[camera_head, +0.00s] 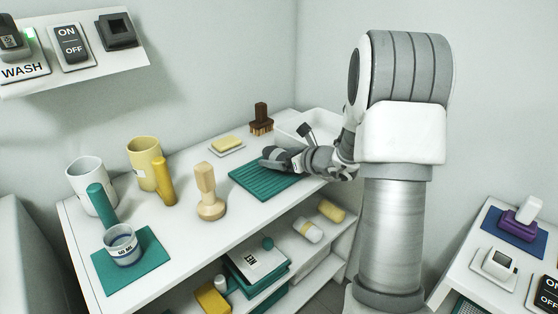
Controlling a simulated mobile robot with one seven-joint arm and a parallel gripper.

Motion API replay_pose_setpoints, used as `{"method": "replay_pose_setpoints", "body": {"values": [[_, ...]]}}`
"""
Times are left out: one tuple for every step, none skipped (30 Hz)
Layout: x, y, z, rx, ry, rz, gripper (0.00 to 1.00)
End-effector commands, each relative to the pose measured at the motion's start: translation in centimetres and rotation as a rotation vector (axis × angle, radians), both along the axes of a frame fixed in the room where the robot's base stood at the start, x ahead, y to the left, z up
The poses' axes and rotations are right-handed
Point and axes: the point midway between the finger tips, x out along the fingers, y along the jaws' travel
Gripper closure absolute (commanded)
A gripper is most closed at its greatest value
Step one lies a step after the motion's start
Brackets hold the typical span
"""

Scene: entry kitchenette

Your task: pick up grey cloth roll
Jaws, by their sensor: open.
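My arm reaches in from the right, and my gripper (280,158) is low over the teal ribbed mat (250,183) on the white counter. The gripper is open. Dark grey rounded shapes at its end overlap the far part of the mat. I cannot clearly tell a grey cloth roll apart from my own grey fingers there, nor whether they touch one. No grey roll shows plainly elsewhere; my wrist hides part of the counter behind it.
Left of the mat stand a wooden stamper (209,192), a yellow mug (145,163), a white mug (88,183) and a small cup (122,246). Behind are a yellow block (227,143) on a dish and a brown brush (261,118). A lower shelf holds a white roll (307,229).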

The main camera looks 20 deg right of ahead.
Motion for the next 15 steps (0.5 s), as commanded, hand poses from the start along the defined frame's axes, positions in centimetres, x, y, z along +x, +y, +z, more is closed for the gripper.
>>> {"method": "replay_pose_setpoints", "body": {"values": [[-0.01, -0.02, 0.03, 0.000, 0.000, 0.000, 0.00], [-0.02, -0.02, 0.03, 0.000, 0.000, 0.000, 0.00], [-0.03, -0.02, 0.04, 0.000, 0.000, 0.000, 0.02], [-0.03, -0.02, 0.04, 0.000, 0.000, 0.000, 0.07], [-0.04, -0.04, 0.03, 0.000, 0.000, 0.000, 0.13], [-0.04, -0.04, 0.03, 0.000, 0.000, 0.000, 0.20], [-0.05, -0.04, 0.04, 0.000, 0.000, 0.000, 0.25], [-0.05, -0.04, 0.04, 0.000, 0.000, 0.000, 0.31], [-0.05, -0.04, 0.04, 0.000, 0.000, 0.000, 0.38], [-0.05, -0.04, 0.04, 0.000, 0.000, 0.000, 0.43], [-0.06, -0.05, 0.04, 0.000, 0.000, 0.000, 0.49], [-0.06, -0.05, 0.03, 0.000, 0.000, 0.000, 0.56], [-0.06, -0.05, 0.03, 0.000, 0.000, 0.000, 0.61], [-0.06, -0.05, 0.03, 0.000, 0.000, 0.000, 0.67], [-0.06, -0.05, 0.03, 0.000, 0.000, 0.000, 0.74]]}}
